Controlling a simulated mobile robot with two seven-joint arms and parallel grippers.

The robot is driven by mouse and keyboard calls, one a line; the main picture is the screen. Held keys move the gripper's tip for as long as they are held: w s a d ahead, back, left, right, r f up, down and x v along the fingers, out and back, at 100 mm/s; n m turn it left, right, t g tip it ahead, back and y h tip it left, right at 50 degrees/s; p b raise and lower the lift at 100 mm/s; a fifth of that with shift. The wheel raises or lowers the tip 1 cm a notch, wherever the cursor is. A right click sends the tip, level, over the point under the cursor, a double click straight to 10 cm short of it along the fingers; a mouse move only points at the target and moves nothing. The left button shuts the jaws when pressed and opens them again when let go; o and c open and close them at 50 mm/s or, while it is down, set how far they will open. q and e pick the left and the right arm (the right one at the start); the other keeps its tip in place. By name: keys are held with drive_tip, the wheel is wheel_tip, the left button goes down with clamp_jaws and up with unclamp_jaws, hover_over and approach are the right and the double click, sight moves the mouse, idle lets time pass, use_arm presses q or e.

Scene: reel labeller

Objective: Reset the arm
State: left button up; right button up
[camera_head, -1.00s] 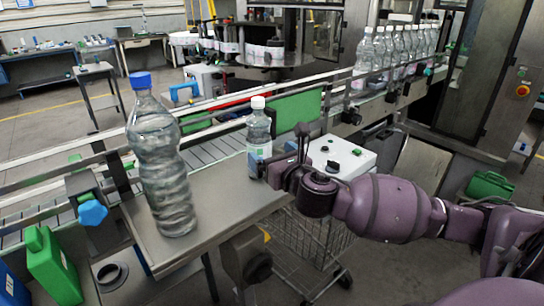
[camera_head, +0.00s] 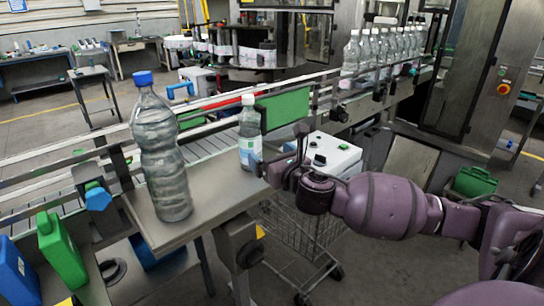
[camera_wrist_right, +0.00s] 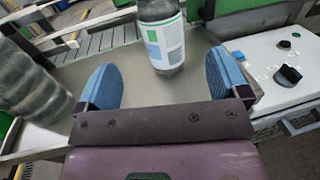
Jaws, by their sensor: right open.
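My right gripper (camera_head: 276,172) is at the right edge of the metal table (camera_head: 214,205) in the head view. In the right wrist view, its two blue fingers (camera_wrist_right: 164,84) are spread wide apart and empty. A small labelled bottle with a white cap (camera_head: 249,132) stands upright on the table just beyond the fingertips. In the right wrist view its lower part and label (camera_wrist_right: 161,38) show between and ahead of the fingers. A large bottle with a blue cap (camera_head: 160,150) stands upright on the table to the left. My left gripper is not in view.
A conveyor (camera_head: 205,144) runs behind the table, with several bottles (camera_head: 385,50) at its far right end. A white control box (camera_head: 325,155) is beside my right gripper, above a wire cart (camera_head: 300,232). Green (camera_head: 62,250) and blue containers stand at lower left.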

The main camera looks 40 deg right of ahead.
drive_tip(key=shift+f, duration=0.1)
idle(0.3)
drive_tip(key=s+a+f+m+g+h, duration=0.25)
drive_tip(key=s+f+m+g, duration=0.45)
drive_tip(key=s+f+m, duration=0.9)
drive_tip(key=s+a+f+m+g+y, duration=0.2)
drive_tip(key=s+a+f+m+g, duration=0.15)
drive_tip(key=s+m, duration=0.45)
drive_tip(key=s+a+f+m+g+y, duration=0.1)
drive_tip(key=s+a+f+m+g, duration=0.25)
drive_tip(key=s+m, duration=0.45)
drive_tip(key=w+f+m+t+b, duration=0.1)
drive_tip(key=w+f+m+t, duration=0.1)
drive_tip(key=w+f+t, duration=0.5)
drive_tip(key=shift+w+d+f+t+y, duration=0.25)
drive_tip(key=shift+w+f+y, duration=0.35)
drive_tip(key=shift+f, duration=1.35)
drive_tip(key=shift+w, duration=0.15)
